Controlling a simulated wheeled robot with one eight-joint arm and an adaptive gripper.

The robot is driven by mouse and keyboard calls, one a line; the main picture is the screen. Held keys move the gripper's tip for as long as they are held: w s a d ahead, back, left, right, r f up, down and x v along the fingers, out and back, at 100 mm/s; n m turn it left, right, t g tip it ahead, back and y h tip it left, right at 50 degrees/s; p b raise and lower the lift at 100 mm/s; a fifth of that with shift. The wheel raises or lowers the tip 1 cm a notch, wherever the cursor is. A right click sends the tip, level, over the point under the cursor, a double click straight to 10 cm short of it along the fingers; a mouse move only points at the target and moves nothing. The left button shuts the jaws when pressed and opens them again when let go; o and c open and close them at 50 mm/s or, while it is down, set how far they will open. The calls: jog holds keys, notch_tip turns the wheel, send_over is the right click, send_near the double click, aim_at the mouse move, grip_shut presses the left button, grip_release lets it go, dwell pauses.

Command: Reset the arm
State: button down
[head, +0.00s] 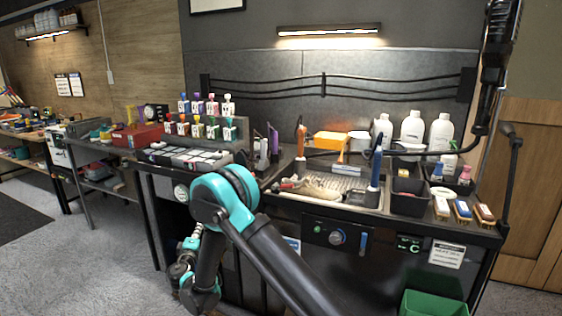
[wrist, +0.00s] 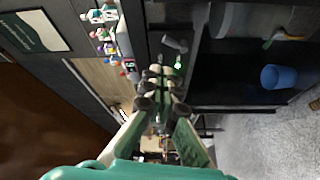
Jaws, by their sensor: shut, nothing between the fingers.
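My gripper (wrist: 160,90) shows in the wrist view with its fingers together and nothing held between them. In the head view my dark and teal arm is folded low in front of the workbench (head: 480,231), with its elbow joint near the middle. The wrist end hangs below the bench top at the left, partly hidden behind my arm links. I cannot make out the fingertips there. A sneaker (head: 322,190) lies on the tray (head: 290,200) on the bench, apart from my arm.
Small colored-cap bottles (head: 205,129) stand on a rack at the left. White bottles (head: 411,127) and a black bin (head: 408,196) stand at the right, with brushes (head: 462,211) at the front edge. A green bin (head: 433,303) is below. A blue bin (wrist: 275,77) shows in the wrist view.

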jog(key=w+d+r+m+g+h, duration=0.1)
jog(key=d+r+m+g+h, duration=0.2)
jog(key=d, duration=1.1)
jog(key=w+d+r+m+g+h, duration=0.2)
jog(key=d+m, duration=0.1)
jog(key=d, duration=1)
jog(key=s+d+m+g, duration=0.3)
jog(key=s+d, duration=0.3)
jog(key=d, duration=0.6)
jog(key=s+d+f+m+g+y, duration=0.1)
jog(key=s+d+m+g, duration=0.3)
jog(key=s+d, duration=0.9)
jog(key=s+f+m+g+y, duration=0.2)
jog(key=s+f+y, duration=0.1)
jog(key=s, duration=1.3)
jog(key=shift+s+a+f+m, duration=0.15)
jog(key=shift+a+f+m, duration=0.15)
jog(key=shift+f+m, duration=0.15)
